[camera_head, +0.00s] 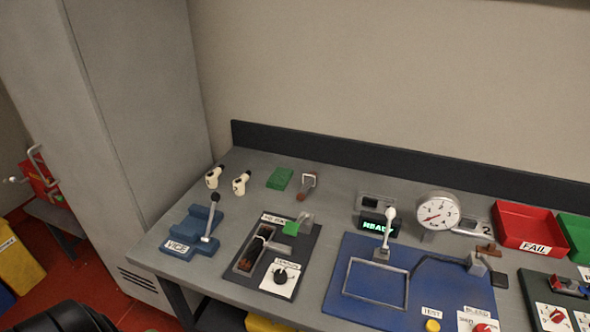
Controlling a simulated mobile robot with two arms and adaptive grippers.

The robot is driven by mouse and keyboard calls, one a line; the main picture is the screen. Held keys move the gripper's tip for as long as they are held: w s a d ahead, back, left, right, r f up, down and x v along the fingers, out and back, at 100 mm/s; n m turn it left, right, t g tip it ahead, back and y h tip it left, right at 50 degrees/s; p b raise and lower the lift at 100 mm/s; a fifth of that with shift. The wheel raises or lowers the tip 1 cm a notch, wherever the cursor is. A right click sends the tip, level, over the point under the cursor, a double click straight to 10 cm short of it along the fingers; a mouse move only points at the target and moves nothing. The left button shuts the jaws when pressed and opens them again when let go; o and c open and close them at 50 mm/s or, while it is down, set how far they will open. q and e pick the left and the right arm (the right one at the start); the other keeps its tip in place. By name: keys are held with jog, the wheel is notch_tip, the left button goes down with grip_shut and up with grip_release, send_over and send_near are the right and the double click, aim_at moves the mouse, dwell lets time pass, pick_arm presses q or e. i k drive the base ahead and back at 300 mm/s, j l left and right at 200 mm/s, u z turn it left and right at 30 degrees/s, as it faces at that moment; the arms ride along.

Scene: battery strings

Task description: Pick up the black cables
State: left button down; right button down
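Neither of my grippers shows. A black rounded shape at the bottom left edge seems to be part of my own body.
The grey bench (222,261) carries a blue vice (192,232), a dial gauge (437,212), a red FAIL tray (530,226) and control panels. A tall grey cabinet (150,110) stands at left. Yellow bins (18,262) and red floor lie beyond it.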

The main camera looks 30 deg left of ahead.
aim_at(258, 241)
jog(key=u, duration=1.35)
